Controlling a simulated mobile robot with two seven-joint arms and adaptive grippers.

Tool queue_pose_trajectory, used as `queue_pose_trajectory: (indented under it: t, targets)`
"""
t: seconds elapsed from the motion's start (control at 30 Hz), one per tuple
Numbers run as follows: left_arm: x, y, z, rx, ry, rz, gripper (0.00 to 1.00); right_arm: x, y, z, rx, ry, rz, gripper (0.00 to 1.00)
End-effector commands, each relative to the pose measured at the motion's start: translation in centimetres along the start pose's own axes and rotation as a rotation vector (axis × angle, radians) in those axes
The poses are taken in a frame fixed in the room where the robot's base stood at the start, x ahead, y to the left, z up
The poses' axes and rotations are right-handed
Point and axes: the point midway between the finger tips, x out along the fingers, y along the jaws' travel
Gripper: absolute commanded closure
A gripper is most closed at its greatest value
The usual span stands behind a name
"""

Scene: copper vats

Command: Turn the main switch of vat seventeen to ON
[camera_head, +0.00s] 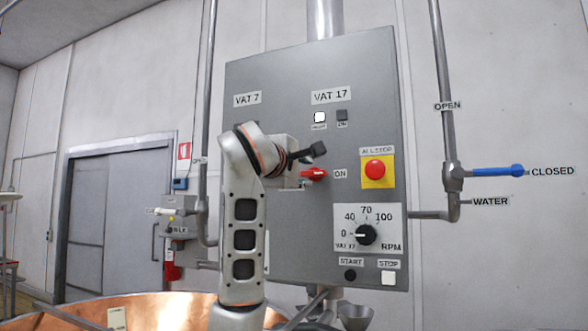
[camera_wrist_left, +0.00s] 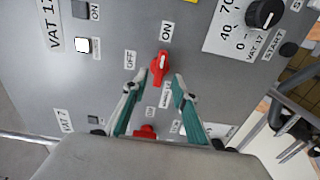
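The control panel (camera_head: 290,80) has a red main switch (camera_head: 314,174) under the VAT 17 label, with ON printed to its right. In the left wrist view the same red switch (camera_wrist_left: 160,66) has its white mark pointing roughly toward ON, not toward OFF at its side. My left gripper (camera_wrist_left: 160,82) is open, its two fingertips on either side of the switch's near end, with gaps showing. Whether a fingertip touches it I cannot tell. In the head view my left arm hides part of the panel's left half. My right gripper is out of view.
A second red switch (camera_wrist_left: 145,132) shows between my fingers, near the VAT 7 label. The yellow-backed red stop button (camera_head: 375,169) and RPM dial (camera_head: 366,235) lie to the right. A pipe with a blue valve handle (camera_head: 497,171) stands further right. A copper vat (camera_head: 160,309) is below.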

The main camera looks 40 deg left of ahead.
Motion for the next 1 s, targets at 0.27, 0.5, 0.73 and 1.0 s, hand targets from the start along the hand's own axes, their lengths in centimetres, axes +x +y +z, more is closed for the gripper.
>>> queue_pose_trajectory:
  t: [0.27,0.5,0.73,1.0]
  targets:
    - [-5.5,0.1,-0.1,0.002,0.003,0.005,0.72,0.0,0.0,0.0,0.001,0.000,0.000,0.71]
    - [-8.1,0.1,0.0,0.002,0.001,0.002,0.72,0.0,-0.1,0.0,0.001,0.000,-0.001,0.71]
    - [-8.5,0.0,0.0,0.001,0.000,0.000,0.72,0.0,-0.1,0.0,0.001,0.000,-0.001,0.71]
    - [-8.5,0.0,0.0,0.001,-0.001,0.000,0.72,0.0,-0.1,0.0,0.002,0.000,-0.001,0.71]
